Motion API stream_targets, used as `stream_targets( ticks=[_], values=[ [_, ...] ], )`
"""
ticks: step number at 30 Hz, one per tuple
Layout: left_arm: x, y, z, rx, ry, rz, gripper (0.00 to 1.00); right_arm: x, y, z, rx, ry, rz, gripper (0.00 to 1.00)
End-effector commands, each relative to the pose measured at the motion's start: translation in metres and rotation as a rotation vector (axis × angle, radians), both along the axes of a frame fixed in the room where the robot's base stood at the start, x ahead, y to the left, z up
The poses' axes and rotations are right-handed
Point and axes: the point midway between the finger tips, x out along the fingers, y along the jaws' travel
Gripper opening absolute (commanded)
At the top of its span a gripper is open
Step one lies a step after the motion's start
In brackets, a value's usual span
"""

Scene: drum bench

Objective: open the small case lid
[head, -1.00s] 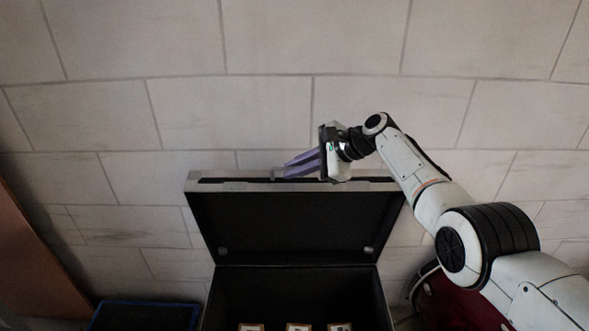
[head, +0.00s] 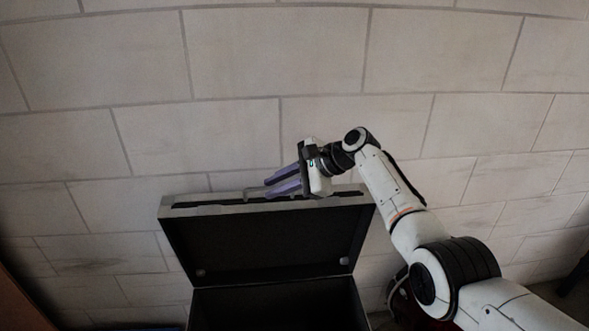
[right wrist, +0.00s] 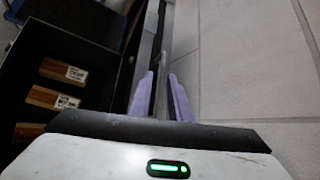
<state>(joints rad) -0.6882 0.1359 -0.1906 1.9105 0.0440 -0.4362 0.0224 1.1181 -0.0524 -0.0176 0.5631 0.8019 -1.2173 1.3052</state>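The case (head: 275,305) is dark inside and stands at the lower middle of the head view. Its lid (head: 265,245) is raised, with the black inner face toward me and a grey rim along the top. My right gripper (head: 284,184) is at the top rim of the lid, its purple fingers pointing left along it. In the right wrist view the two fingers (right wrist: 160,98) are apart, with the lid's rim (right wrist: 160,40) running up from them. Whether they touch the rim is hard to tell. My left gripper is out of view.
Several small brown boxes with white labels (right wrist: 58,70) lie inside the case. A pale block wall (head: 230,60) stands close behind the lid.

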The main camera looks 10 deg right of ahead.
Motion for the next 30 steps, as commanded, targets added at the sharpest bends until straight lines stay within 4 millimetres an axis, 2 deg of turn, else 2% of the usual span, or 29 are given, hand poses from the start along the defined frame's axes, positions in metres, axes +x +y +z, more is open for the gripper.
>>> stream_targets(
  ticks=[3,9,15,25,26,27,29,30],
  values=[
    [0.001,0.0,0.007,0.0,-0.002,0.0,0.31,-0.007,-0.014,0.011,-0.002,-0.002,-0.002,0.17],
    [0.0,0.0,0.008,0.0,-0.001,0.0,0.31,-0.018,-0.035,0.027,-0.003,-0.002,-0.003,0.17],
    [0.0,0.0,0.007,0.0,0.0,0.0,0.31,-0.025,-0.047,0.039,-0.002,-0.001,0.0,0.17],
    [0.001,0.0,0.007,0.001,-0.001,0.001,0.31,-0.027,-0.049,0.041,-0.002,0.0,-0.001,0.17],
    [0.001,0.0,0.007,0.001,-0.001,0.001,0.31,-0.027,-0.049,0.041,-0.002,0.0,-0.001,0.22],
    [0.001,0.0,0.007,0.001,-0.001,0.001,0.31,-0.027,-0.05,0.039,-0.004,-0.001,-0.001,0.28],
    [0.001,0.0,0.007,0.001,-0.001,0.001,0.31,-0.028,-0.052,0.03,-0.017,-0.009,-0.001,0.28],
    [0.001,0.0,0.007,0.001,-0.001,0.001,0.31,-0.03,-0.054,0.018,-0.034,-0.017,-0.002,0.28]
  ],
)
